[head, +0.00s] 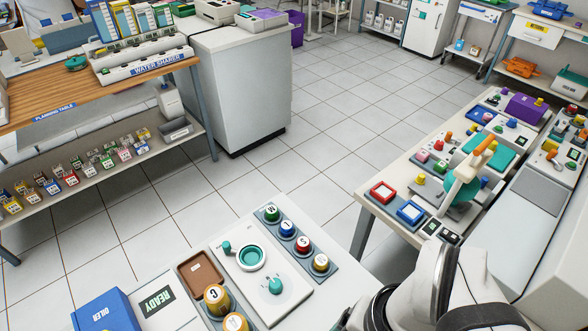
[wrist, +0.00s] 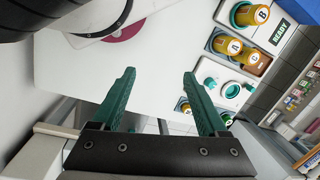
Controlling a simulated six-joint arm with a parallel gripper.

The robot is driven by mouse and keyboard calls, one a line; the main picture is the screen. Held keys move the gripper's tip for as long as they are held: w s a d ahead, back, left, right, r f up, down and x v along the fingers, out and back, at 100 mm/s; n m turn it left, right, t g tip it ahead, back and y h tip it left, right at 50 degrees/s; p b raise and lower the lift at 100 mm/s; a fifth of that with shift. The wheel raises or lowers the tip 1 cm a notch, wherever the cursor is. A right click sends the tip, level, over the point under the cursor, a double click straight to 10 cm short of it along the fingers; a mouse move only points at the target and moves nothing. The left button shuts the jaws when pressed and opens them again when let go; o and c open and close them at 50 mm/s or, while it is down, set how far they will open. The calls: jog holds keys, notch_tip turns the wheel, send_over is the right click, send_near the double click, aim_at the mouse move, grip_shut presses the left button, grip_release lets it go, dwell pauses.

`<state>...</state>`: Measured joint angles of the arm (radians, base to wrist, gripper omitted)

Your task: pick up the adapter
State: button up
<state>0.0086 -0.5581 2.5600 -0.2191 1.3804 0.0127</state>
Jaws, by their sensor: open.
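No part is labelled as the adapter, and I cannot tell which one it is. On the near table, a white plate (head: 262,268) carries a teal ring (head: 251,257) and a small teal knobbed part (head: 274,285). Beside it, yellow-topped cylinders with letters (head: 216,299) stand on the left, and smaller coloured, lettered caps (head: 287,228) stand in a row on the right. My gripper (wrist: 159,73) is open, with two teal fingers apart and nothing between them. In the wrist view the lettered cylinders (wrist: 228,46) and the white plate (wrist: 233,91) lie to its right.
A brown tray (head: 200,272), a READY sign (head: 159,299) and a blue OILER box (head: 107,311) are on the near table. A crowded bench (head: 352,184) stands at right. A wooden planning table (head: 30,104) and a white cabinet (head: 238,95) are at left. Tiled floor between is clear.

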jog(key=w+a+r, duration=0.1)
jog(key=w+r, duration=0.2)
jog(key=w, duration=0.7)
jog(key=n+h, duration=0.2)
send_over(286, 225)
notch_tip(286, 225, down, 8)
notch_tip(286, 225, down, 14)
jog(key=shift+d+f, duration=0.1)
jog(key=shift+f, duration=0.5)
grip_shut()
